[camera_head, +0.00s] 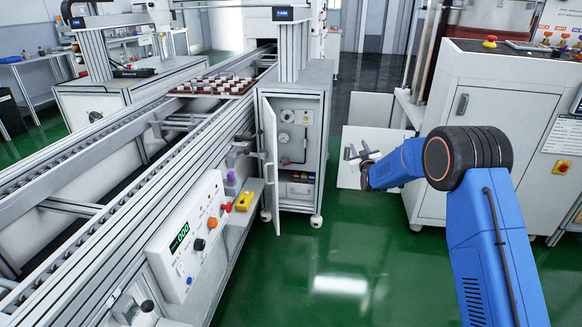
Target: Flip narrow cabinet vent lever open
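The narrow cabinet (324,130) stands at the right side of the conveyor, and its door (271,165) is swung open to the left. Inside are a pale panel with a round dial (287,116), a thin pipe and a small red-tipped part (287,162) that may be the vent lever. It is too small to tell its position. My gripper (356,153) is to the right of the cabinet, apart from it, in front of a pale panel. Its grey fingers look spread, with nothing between them.
The conveyor (110,225) runs along the left with a control box (187,240) on its side. A yellow part (244,201) sits on a ledge near the door. A large white machine (500,110) stands at right. Green floor (330,250) is clear in front of the cabinet.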

